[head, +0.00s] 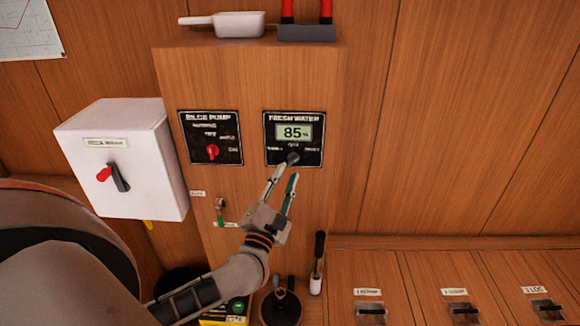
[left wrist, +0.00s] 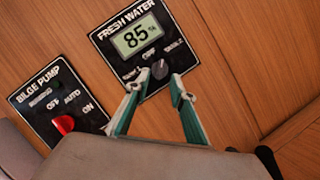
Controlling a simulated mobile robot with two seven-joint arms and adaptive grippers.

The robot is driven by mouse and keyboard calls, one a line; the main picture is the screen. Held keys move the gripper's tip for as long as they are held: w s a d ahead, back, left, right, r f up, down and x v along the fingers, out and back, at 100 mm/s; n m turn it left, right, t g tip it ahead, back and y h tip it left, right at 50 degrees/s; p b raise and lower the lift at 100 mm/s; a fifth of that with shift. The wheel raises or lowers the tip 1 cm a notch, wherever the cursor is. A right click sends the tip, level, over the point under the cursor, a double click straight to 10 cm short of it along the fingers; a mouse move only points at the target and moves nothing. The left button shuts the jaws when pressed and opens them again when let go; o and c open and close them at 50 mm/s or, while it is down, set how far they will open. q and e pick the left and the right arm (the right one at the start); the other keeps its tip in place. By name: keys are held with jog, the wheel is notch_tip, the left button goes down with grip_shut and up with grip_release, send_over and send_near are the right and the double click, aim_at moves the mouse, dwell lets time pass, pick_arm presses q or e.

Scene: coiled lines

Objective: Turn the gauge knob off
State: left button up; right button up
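The fresh water gauge panel (head: 294,140) is black, with a lit display reading 85%. Its dark round gauge knob (head: 292,158) sits below the display. In the left wrist view the knob (left wrist: 160,69) lies under the word OFF, with a tank label on each side; I cannot tell for sure which way it points. My left gripper (head: 285,171) is open and empty, just below and in front of the knob. In the left wrist view its fingertips (left wrist: 155,83) stand apart on either side below the knob, seemingly not touching it. My right gripper is not in view.
The bilge pump panel (head: 211,138) with a red knob is to the left. A white switch box (head: 125,160) stands out further left. A white scoop (head: 228,24) and a red-handled thing (head: 306,30) are on top. Labelled drawers (head: 455,285) are low right.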

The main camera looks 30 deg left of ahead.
aim_at(292, 163)
pick_arm(q)
jog(key=x, duration=0.2)
jog(key=shift+w+a+r, duration=0.1)
jog(key=shift+w+r, duration=0.05)
jog(key=shift+w, duration=0.05)
jog(key=shift+w+a+r, duration=0.1)
jog(key=shift+w+a, duration=0.05)
jog(key=shift+w, duration=0.45)
grip_shut()
